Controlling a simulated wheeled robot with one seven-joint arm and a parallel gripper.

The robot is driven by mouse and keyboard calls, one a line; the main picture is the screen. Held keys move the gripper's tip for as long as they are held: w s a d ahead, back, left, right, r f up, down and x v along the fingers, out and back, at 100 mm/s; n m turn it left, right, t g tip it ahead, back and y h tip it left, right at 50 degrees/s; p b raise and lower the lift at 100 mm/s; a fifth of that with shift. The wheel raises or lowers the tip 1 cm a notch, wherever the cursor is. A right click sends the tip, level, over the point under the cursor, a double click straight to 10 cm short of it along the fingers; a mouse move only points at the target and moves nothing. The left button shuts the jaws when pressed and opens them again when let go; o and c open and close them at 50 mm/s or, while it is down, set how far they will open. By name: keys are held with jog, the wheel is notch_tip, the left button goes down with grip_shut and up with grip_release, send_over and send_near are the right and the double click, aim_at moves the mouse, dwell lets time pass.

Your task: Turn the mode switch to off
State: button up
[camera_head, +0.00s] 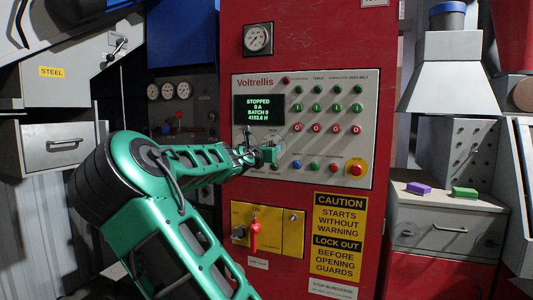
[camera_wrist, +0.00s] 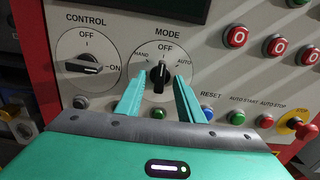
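The mode switch (camera_wrist: 160,78) is a black knob on a round white dial marked HAND, OFF and AUTO. Its handle stands about upright, in line with OFF at the top. My gripper (camera_wrist: 160,80) is open, with one green finger on each side of the knob; whether either finger touches it I cannot tell. In the head view my gripper (camera_head: 270,153) is at the lower left of the control panel (camera_head: 335,90), below the display, and hides the mode switch there.
The control switch (camera_wrist: 88,66) is left of the mode dial, its handle turned towards ON. Small push buttons lie below, with the red emergency stop (camera_head: 356,168) at the lower right.

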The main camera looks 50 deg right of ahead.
jog(key=v, duration=0.7)
dwell(0.6)
dwell(0.5)
